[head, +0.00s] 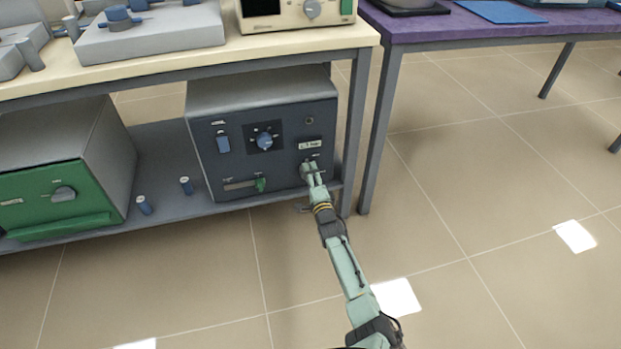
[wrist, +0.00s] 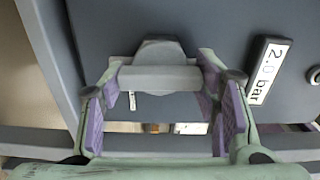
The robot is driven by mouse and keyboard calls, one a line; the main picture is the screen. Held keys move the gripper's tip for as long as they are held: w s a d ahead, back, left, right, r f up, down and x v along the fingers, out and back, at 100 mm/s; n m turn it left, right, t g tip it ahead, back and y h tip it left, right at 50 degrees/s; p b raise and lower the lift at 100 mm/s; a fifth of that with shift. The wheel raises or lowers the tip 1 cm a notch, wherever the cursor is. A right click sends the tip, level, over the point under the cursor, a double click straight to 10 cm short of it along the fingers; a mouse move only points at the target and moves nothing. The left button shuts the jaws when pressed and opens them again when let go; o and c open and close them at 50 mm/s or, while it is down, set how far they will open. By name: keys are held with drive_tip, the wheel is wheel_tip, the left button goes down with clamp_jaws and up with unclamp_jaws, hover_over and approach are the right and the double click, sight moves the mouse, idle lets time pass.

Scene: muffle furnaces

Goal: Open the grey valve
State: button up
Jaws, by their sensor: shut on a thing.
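The grey valve (wrist: 158,78) is on the dark front panel of a grey furnace (head: 262,92) on the lower shelf. In the wrist view its wide grey handle lies crosswise between my fingertips, in front of a rounded base. My gripper (head: 310,172) reaches the lower right of the panel in the head view and covers most of the valve there. In the wrist view my gripper (wrist: 160,84) is shut on the handle, with one purple-padded finger at each end of it.
A "2.0 bar" label (wrist: 268,70) sits beside the valve. A table leg (head: 354,130) stands close to the right. Open floor (head: 470,200) lies right.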

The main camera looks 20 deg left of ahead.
drive_tip(key=shift+m, duration=0.3)
drive_tip(key=o, duration=1.2)
drive_tip(key=shift+c, duration=0.2)
